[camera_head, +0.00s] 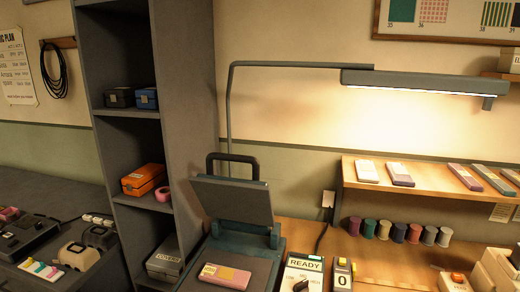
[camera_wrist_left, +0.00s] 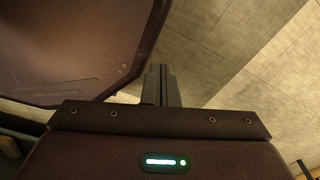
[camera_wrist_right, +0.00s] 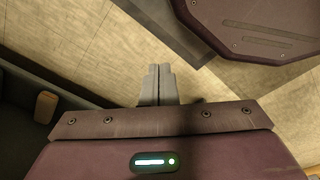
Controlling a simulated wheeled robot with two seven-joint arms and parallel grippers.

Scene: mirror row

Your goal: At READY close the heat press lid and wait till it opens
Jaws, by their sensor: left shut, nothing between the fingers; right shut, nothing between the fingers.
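The heat press (camera_head: 262,244) stands on the bench at the lower middle of the head view. Its lid (camera_head: 232,200) is tilted up and open, with a dark handle (camera_head: 233,157) behind it. A pink and yellow piece (camera_head: 225,276) lies on the lower plate. A sign beside the press (camera_head: 304,264) reads READY, with a dark knob (camera_head: 301,286) below it. Neither gripper shows in the head view. My left gripper (camera_wrist_left: 161,72) is shut and empty over the floor in its wrist view. My right gripper (camera_wrist_right: 160,72) is also shut and empty over the floor.
A counter box showing 0 (camera_head: 342,275) stands right of the sign. Several thread spools (camera_head: 384,229) line the bench under a raised shelf (camera_head: 420,185). A grey shelf unit (camera_head: 135,122) rises left of the press. A lamp (camera_head: 425,83) hangs above.

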